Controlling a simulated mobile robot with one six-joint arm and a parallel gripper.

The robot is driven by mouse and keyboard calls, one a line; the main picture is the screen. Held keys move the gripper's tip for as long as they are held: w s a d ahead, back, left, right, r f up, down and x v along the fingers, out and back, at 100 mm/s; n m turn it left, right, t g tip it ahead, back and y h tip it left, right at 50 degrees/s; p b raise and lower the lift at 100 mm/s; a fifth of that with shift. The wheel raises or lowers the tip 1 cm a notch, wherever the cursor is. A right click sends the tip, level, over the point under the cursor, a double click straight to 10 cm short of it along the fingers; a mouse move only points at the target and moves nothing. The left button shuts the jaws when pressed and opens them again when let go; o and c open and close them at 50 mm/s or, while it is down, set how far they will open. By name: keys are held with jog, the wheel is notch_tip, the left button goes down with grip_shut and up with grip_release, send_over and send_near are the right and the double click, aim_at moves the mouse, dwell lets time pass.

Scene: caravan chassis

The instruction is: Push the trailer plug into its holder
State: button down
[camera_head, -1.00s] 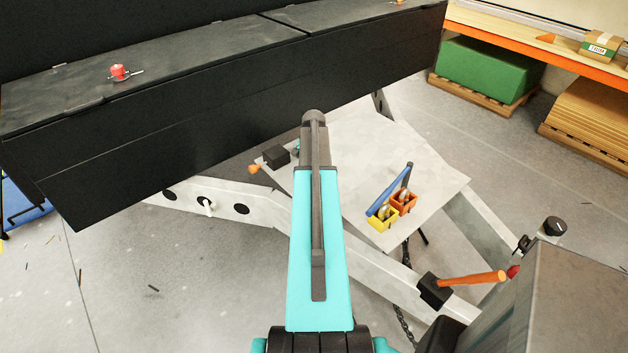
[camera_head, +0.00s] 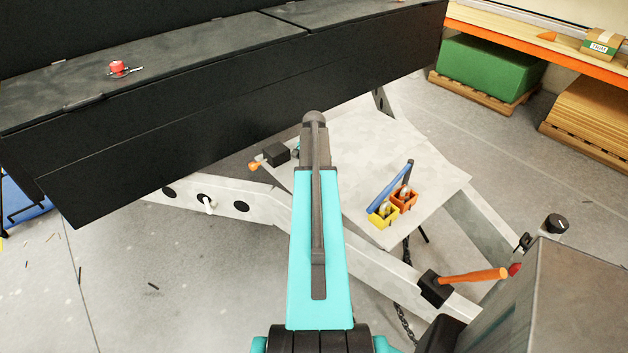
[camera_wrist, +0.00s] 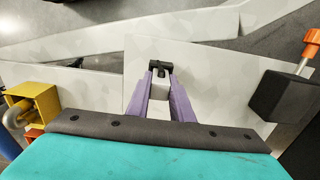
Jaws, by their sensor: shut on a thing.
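My gripper (camera_wrist: 160,92) shows in the wrist view as two purple fingers. They are shut on a small black piece at their tips, which I take to be the trailer plug (camera_wrist: 160,67). A pale surface shows between the fingers behind it. The plug is over or near a light grey plate; I cannot tell whether it touches anything. In the head view my own teal arm hides the gripper and the plug. I cannot make out the plug's holder for certain in either view.
A light plate (camera_head: 350,140) lies on the chassis frame. The black caravan front (camera_head: 220,120) stands close behind.

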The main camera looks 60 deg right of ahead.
jog(key=shift+f, duration=0.5)
jog(key=c, duration=1.5)
grip_release()
jog(key=shift+a, duration=0.1)
jog(key=shift+r+b, duration=0.4)
jog(key=shift+r, duration=0.05)
jog(key=shift+r+b, duration=1.7)
jog(key=shift+r, duration=4.7)
